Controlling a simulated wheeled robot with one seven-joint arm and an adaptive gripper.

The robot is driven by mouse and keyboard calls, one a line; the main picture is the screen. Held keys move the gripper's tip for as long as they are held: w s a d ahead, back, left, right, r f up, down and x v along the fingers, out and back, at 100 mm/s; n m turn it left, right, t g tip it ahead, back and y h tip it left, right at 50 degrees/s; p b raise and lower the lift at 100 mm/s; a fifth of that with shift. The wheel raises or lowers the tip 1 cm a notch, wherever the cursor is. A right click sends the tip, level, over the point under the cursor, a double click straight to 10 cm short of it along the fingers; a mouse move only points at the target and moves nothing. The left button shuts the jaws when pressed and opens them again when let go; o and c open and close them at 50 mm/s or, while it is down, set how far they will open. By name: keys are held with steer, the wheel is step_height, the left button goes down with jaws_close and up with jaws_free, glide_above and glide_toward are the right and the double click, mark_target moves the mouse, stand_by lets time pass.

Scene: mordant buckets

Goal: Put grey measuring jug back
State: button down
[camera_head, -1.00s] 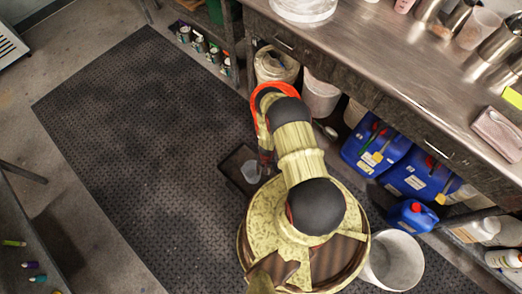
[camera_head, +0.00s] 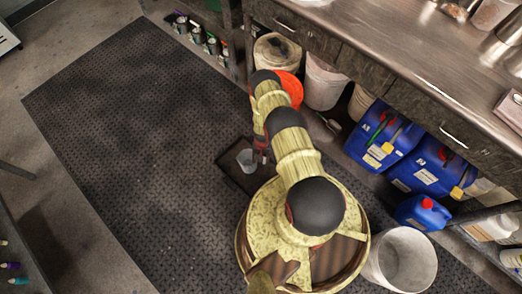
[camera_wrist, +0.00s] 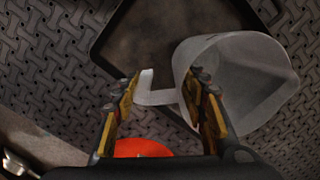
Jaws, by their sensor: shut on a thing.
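The grey measuring jug (camera_head: 246,160) is small, translucent and pale in the head view, seen over the black tray on the floor mat. In the wrist view the jug (camera_wrist: 250,70) fills the right side, its rim facing the camera and its handle (camera_wrist: 155,96) between the fingers. My gripper (camera_wrist: 163,82) is shut on the jug by that handle. The gripper (camera_head: 263,153) also shows in the head view, just right of the jug. The black tray (camera_head: 228,168) lies beneath; the wrist view shows its dark floor (camera_wrist: 150,35). Whether the jug touches the tray I cannot tell.
A round orange-red thing (camera_head: 292,86) is beside my arm. Buckets (camera_head: 322,85) and blue canisters (camera_head: 383,140) stand under the metal bench (camera_head: 390,40). An empty white bucket (camera_head: 403,260) is at lower right. The mat (camera_head: 120,130) to the left is clear.

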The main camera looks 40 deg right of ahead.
steer(key=shift+s+f+b, duration=0.1)
steer(key=shift+f+b, duration=0.4)
steer(key=shift+f, duration=1.05)
steer(key=c, duration=1.1)
jaws_free()
steer(key=shift+o, duration=0.4)
